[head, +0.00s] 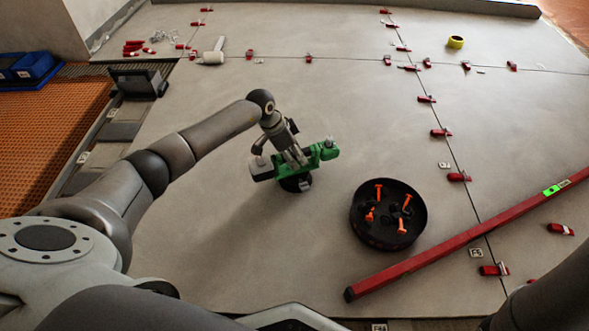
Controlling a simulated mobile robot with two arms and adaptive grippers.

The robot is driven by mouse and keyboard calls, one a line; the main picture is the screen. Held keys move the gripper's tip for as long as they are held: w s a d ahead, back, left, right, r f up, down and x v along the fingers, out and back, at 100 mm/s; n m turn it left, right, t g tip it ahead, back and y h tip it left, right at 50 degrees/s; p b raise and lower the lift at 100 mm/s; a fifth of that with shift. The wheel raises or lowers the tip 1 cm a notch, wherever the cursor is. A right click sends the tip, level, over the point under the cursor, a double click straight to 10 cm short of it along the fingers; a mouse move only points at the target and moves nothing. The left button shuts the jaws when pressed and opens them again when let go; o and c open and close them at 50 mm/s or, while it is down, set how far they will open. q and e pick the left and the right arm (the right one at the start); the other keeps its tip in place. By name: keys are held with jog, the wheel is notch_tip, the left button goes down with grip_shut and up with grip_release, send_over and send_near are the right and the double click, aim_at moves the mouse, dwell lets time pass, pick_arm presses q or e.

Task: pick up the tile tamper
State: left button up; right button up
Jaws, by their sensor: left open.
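The tile tamper (322,152) is a green tool with a grey block at its left end and a round black foot (297,184) underneath. It stands on the grey tiled floor near the middle of the head view. My left gripper (292,158) is open and points down at the top of the tamper, its fingers at the green body. The fingers partly cover the tamper's middle, and I cannot tell whether they touch it. My right gripper is not in view.
A black bucket (360,238) with orange-handled pieces stands right of the tamper. Red wedges (440,133) line the joints. A white mallet (212,54) and a yellow tape roll (455,42) lie farther back. Floor around the tamper is clear.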

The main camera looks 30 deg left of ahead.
pick_arm(q)
jog(key=shift+f, duration=0.2)
dwell(0.4)
grip_shut()
jog(key=shift+w+r, duration=0.1)
jog(key=shift+r, duration=0.05)
